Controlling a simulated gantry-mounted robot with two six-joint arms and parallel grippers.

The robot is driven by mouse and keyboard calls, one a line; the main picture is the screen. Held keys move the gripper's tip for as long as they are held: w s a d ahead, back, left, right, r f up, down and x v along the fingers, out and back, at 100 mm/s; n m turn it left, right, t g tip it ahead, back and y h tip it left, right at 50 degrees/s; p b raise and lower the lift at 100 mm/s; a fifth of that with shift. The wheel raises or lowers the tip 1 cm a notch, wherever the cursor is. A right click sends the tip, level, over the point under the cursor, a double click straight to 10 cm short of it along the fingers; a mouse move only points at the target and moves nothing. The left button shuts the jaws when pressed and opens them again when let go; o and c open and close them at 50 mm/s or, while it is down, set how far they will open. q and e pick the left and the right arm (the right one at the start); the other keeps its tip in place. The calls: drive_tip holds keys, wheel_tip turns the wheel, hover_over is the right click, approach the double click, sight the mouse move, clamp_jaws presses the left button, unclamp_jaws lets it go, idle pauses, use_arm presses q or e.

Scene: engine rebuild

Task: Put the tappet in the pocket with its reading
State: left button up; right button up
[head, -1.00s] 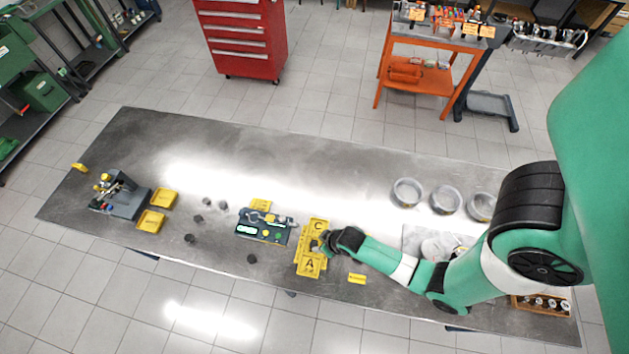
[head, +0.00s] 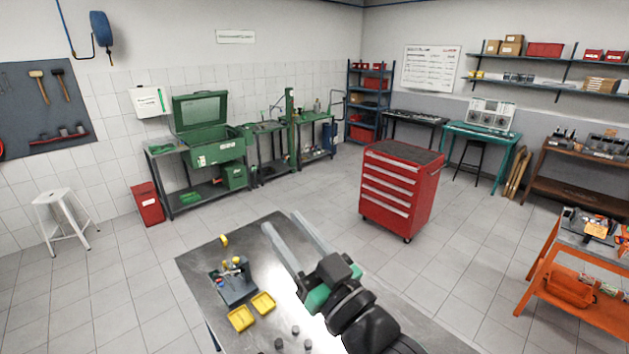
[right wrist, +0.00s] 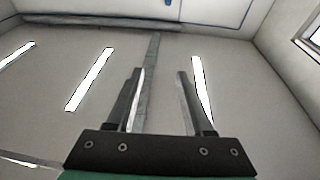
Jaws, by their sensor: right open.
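Several small dark tappets, such as one at the lower edge (head: 295,331), stand on the grey bench at the bottom of the head view. My right gripper (head: 282,220) is open and empty, raised above the bench with its fingers pointing up and away. The right wrist view shows its two fingers (right wrist: 160,72) apart with nothing between them, facing walls and ceiling lights. The yellow lettered pocket tray and the gauge are outside the head view now. My left gripper is not in view.
The bench (head: 205,262) carries a dark grey stand (head: 236,290) with small parts and two yellow trays (head: 240,318). A red tool cabinet (head: 400,195) stands on the floor behind. An orange cart (head: 565,290) stands at the right.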

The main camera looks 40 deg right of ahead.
drive_tip(key=s+a+r+n+t+y, duration=0.1)
drive_tip(key=s+a+r+t, duration=0.1)
drive_tip(key=s+r, duration=0.4)
drive_tip(key=s+a+r+n+t+y, duration=0.1)
drive_tip(key=s+r, duration=0.5)
drive_tip(key=r, duration=0.8)
drive_tip(key=a+t+y, duration=0.1)
drive_tip(key=a+t, duration=0.1)
drive_tip(key=t, duration=0.1)
drive_tip(key=shift+a+r, duration=0.25)
drive_tip(key=shift+a, duration=0.05)
drive_tip(key=shift+f, duration=0.1)
wheel_tip(320, 180, down, 36)
drive_tip(key=b, duration=3.5)
drive_tip(key=shift+r+b, duration=0.2)
drive_tip(key=shift+b, duration=0.2)
